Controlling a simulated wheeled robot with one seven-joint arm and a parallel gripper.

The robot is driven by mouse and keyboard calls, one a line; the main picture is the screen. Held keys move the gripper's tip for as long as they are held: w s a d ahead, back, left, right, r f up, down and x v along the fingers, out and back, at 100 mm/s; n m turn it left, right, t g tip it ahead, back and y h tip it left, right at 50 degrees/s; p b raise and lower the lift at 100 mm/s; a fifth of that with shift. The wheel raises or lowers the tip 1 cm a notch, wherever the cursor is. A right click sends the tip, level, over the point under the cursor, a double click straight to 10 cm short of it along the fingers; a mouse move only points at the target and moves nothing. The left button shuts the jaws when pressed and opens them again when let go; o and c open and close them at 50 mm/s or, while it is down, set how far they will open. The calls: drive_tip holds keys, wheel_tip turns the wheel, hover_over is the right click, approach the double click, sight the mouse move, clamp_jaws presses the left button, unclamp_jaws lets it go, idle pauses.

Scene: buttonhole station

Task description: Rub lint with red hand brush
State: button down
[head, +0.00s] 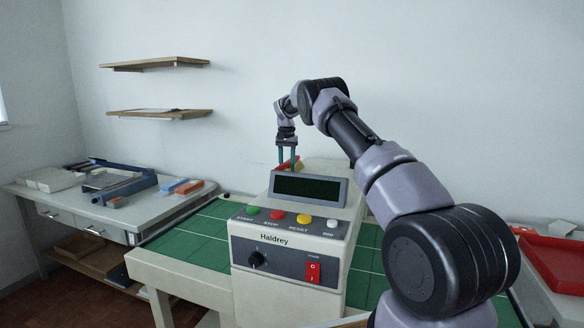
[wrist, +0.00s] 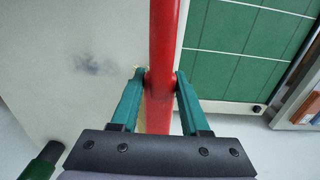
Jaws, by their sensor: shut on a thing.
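My gripper (head: 287,163) is behind the display of the cream Haldrey machine (head: 243,272), pointing down. In the wrist view its teal fingers (wrist: 161,78) are shut on the long red handle of the red hand brush (wrist: 164,30). A little of the red brush (head: 289,166) shows between the fingers in the head view. The bristles are mostly hidden under the handle. A dark grey smudge, which looks like lint (wrist: 95,66), lies on a pale surface left of the brush, apart from it. I cannot tell whether the brush touches that surface.
The machine stands on a green gridded table (head: 190,243). A side table (head: 55,206) at left holds a blue-grey device (head: 125,184) and small blocks. A red tray (head: 556,262) is at right. Two wall shelves (head: 158,113) are at back left.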

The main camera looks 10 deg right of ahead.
drive_tip(key=shift+s+a, duration=0.55)
drive_tip(key=shift+a, duration=0.3)
drive_tip(key=shift+s+d+f, duration=0.1)
drive_tip(key=shift+s+d, duration=0.4)
drive_tip(key=shift+d, duration=0.25)
drive_tip(key=shift+s+d, duration=0.5)
drive_tip(key=shift+d, duration=0.2)
drive_tip(key=shift+s+d, duration=0.35)
drive_tip(key=shift+d, duration=0.3)
drive_tip(key=shift+s+d, duration=0.35)
drive_tip(key=shift+d, duration=0.25)
drive_tip(key=shift+s+d, duration=0.35)
drive_tip(key=shift+d, duration=0.3)
drive_tip(key=shift+s+d, duration=1.25)
drive_tip(key=shift+d, duration=0.6)
drive_tip(key=shift+s+d, duration=1.25)
drive_tip(key=shift+d, duration=0.65)
drive_tip(key=shift+s+d, duration=1.25)
drive_tip(key=shift+d, duration=0.6)
drive_tip(key=shift+s+a, duration=0.5)
drive_tip(key=shift+s, duration=0.05)
drive_tip(key=shift+w+a, duration=0.1)
drive_tip(key=shift+a, duration=0.25)
drive_tip(key=shift+w+a+r, duration=0.15)
drive_tip(key=shift+w+a, duration=0.3)
drive_tip(key=shift+a, duration=0.2)
drive_tip(key=shift+w+a+r, duration=0.1)
drive_tip(key=shift+w+a, duration=0.35)
drive_tip(key=shift+a, duration=0.2)
